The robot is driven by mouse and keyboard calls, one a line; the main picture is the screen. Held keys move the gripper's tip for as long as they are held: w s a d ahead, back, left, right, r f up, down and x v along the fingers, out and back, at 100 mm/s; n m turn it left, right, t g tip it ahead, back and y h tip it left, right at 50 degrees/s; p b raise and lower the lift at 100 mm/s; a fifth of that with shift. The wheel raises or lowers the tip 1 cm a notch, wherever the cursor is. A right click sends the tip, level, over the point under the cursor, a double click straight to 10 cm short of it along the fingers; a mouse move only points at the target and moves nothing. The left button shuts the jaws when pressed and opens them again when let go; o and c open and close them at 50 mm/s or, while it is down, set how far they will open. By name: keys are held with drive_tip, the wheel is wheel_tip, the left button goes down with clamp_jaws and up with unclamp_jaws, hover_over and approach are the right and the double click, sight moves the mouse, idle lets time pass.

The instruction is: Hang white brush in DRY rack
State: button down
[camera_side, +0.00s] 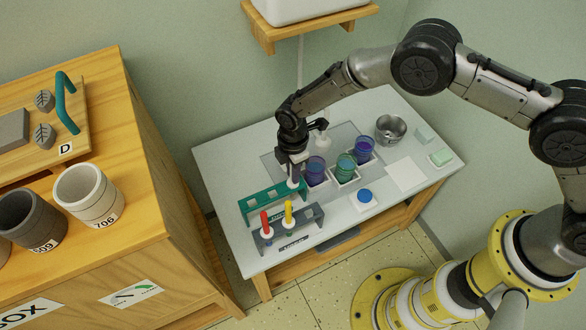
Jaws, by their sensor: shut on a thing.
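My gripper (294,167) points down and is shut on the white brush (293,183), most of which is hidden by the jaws. The brush's pale lower part shows just under the jaws, at the right end of the teal rack (259,208). I cannot tell whether it is inside a slot or just above it. A grey rack (312,221) stands in front of the teal one and holds a red brush (265,221) and a yellow brush (288,210), both upright. The label on the grey rack is too small to read, so I cannot tell which rack is DRY.
Purple (316,168), green (346,167) and blue-purple (363,149) cups stand right of my gripper. A wooden cabinet (150,250) stands left.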

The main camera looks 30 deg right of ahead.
idle(0.3)
drive_tip(key=c, duration=0.7)
unclamp_jaws()
drive_tip(key=shift+c, duration=0.2)
drive_tip(key=shift+o, duration=0.2)
drive_tip(key=o, duration=0.5)
drive_tip(key=shift+r, duration=3.95)
